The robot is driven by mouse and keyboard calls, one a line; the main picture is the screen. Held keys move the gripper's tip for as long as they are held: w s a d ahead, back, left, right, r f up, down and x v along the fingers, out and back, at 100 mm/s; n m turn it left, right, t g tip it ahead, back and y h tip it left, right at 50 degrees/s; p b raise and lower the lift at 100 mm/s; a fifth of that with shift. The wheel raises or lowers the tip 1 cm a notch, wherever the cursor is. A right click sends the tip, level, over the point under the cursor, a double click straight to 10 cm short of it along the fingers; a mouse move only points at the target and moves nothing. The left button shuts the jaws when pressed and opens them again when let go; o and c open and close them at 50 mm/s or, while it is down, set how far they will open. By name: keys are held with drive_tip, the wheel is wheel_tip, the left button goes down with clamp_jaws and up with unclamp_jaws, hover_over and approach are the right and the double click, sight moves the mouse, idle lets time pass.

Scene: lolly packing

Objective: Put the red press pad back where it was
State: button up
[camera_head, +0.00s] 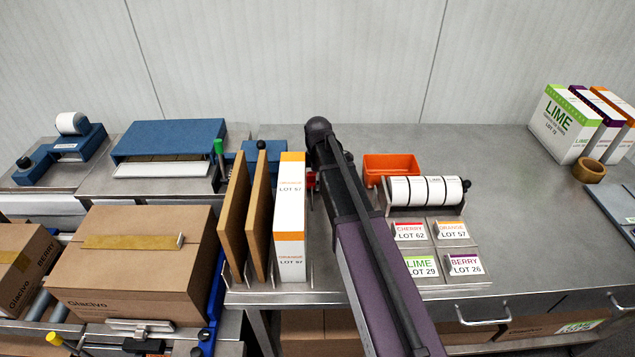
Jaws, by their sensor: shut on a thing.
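My arm reaches away from me over the steel bench, and its dark links cover most of my gripper (313,184). A small red patch, the red press pad (310,179), shows just left of the arm and right of the tall orange-and-white carton. My gripper is shut on it; the fingers and the pad's lower side are mostly hidden. A blue device with a black knob (250,152) stands behind the brown boards, partly hidden by them.
The orange-and-white carton (290,225) and brown boards (236,210) stand close left of the arm. An orange bin (391,165), a label-roll holder (427,191) and lot cards (411,232) are to its right. The bench beyond is clear up to the LIME carton (563,122).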

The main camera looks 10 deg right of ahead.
drive_tip(key=shift+f, duration=0.15)
drive_tip(key=o, duration=0.7)
drive_tip(key=shift+r, duration=0.2)
wheel_tip(320, 180, up, 12)
drive_tip(key=p, duration=1.2)
idle(0.7)
drive_tip(key=shift+s+m, duration=0.3)
drive_tip(key=shift+s, duration=0.25)
drive_tip(key=shift+s+a+m, duration=0.1)
drive_tip(key=shift+s+m, duration=2.45)
drive_tip(key=shift+s, duration=0.65)
drive_tip(key=shift+s+m, duration=2.5)
drive_tip(key=shift+s, duration=0.7)
drive_tip(key=shift+s+a+m, duration=0.1)
drive_tip(key=shift+s+m, duration=2.45)
drive_tip(key=shift+s, duration=0.65)
